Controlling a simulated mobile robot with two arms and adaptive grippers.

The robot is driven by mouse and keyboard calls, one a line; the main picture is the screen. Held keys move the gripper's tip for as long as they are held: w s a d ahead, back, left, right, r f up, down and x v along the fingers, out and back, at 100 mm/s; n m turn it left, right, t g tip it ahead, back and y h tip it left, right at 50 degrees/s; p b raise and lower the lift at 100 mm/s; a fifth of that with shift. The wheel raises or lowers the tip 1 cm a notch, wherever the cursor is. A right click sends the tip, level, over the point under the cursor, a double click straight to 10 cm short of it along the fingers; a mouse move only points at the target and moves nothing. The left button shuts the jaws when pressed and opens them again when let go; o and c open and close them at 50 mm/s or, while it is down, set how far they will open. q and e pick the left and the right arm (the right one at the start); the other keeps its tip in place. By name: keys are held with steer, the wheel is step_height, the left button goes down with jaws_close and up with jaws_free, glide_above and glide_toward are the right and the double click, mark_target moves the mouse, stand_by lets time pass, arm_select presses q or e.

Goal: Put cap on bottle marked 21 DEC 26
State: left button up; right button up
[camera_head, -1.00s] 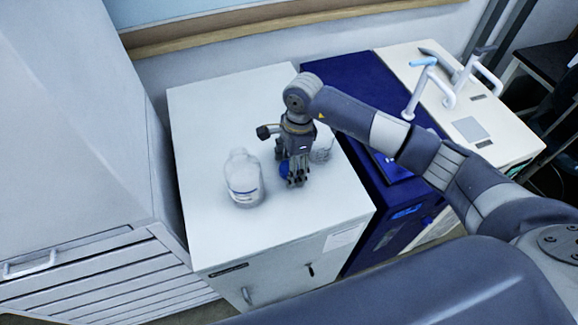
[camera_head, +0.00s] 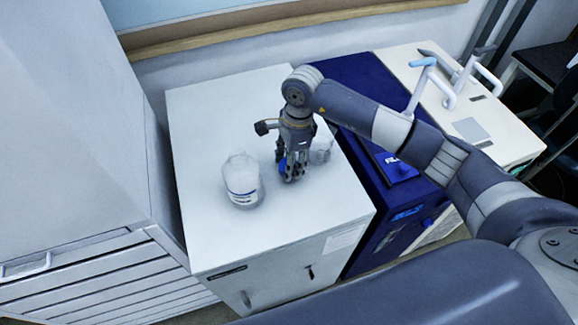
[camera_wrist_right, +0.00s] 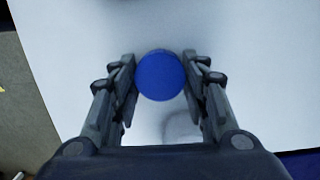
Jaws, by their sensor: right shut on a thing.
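The blue cap (camera_wrist_right: 160,76) is between the two fingers of my right gripper (camera_wrist_right: 163,85) in the right wrist view, with both fingertips against its sides. In the head view my right gripper (camera_head: 291,172) points down above the white cabinet top, and a little of the blue cap (camera_head: 284,166) shows at its fingers. A clear bottle with a white label (camera_head: 242,181) stands upright to the left of the gripper. A second clear bottle (camera_head: 321,150) stands just right of and behind the gripper, partly hidden by it. The label writing is too small to read. My left gripper is not in view.
The white cabinet top (camera_head: 220,110) is otherwise clear. A dark blue instrument (camera_head: 335,75) stands against its right side, with a white bench unit (camera_head: 400,60) beyond. A tall white cabinet (camera_head: 75,110) borders it on the left; a wall is behind.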

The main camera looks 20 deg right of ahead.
steer(key=shift+w+r+b, duration=0.1)
steer(key=shift+r+b, duration=0.4)
steer(key=shift+r, duration=0.25)
steer(key=s+b, duration=0.1)
steer(key=s, duration=0.3)
steer(key=s+r+b, duration=0.1)
steer(key=s, duration=0.4)
steer(key=s+b, duration=0.2)
steer(key=s, duration=0.3)
steer(key=shift+s+r, duration=0.45)
steer(key=shift+s, duration=0.7)
steer(key=n, duration=0.3)
steer(key=shift+w+d+r+n, duration=0.3)
steer(key=shift+w+d+r, duration=0.05)
steer(key=d+r+n, duration=0.1)
steer(key=n, duration=0.3)
steer(key=w+d+r+n+g+h, duration=0.1)
steer(key=n, duration=0.4)
steer(key=d+r+n, duration=0.1)
steer(key=n, duration=0.4)
steer(key=shift+w+d+r, duration=0.1)
steer(key=shift+w, duration=0.1)
